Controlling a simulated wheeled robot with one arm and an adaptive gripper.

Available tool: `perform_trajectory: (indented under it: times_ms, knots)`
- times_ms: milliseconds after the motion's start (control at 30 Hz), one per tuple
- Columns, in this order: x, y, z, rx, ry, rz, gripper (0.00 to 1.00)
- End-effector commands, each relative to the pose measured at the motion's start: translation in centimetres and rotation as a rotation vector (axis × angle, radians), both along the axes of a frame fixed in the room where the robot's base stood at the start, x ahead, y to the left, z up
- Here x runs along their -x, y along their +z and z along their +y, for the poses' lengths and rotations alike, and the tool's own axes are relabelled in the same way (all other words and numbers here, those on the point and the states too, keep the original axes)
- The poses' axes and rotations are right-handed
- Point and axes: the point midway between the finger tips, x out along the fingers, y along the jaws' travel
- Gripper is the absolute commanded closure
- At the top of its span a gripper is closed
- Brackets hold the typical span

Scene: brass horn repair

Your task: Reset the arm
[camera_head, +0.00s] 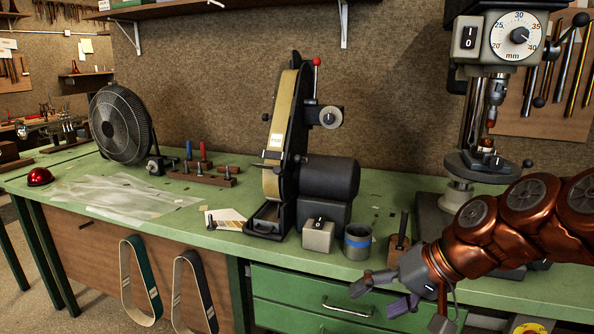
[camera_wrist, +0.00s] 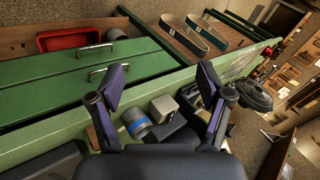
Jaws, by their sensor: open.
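My gripper (camera_head: 378,296) is at the front edge of the green workbench (camera_head: 110,210), in the lower right of the head view, with my copper-coloured arm reaching in from the right. In the wrist view my gripper (camera_wrist: 160,95) shows two purple-padded fingers spread wide apart. Nothing is between the pads; the bench and its drawers lie beyond them. The gripper is empty.
A belt sander (camera_head: 325,180) stands mid-bench, with a switch box (camera_head: 318,236) and a blue-banded grey cup (camera_head: 357,243) close to my gripper. A drill press (camera_head: 480,170) stands at right, near my arm. A fan (camera_head: 120,125) stands at left. Sanding belts (camera_head: 140,280) hang in front.

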Motion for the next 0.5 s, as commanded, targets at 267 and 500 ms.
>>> perform_trajectory:
  times_ms: [267, 500]
  knots:
    - [12.6, -0.9, 0.7, 0.355, 0.133, 0.246, 0.22]
    - [20.0, -1.3, -3.0, 0.567, 0.138, 0.393, 0.22]
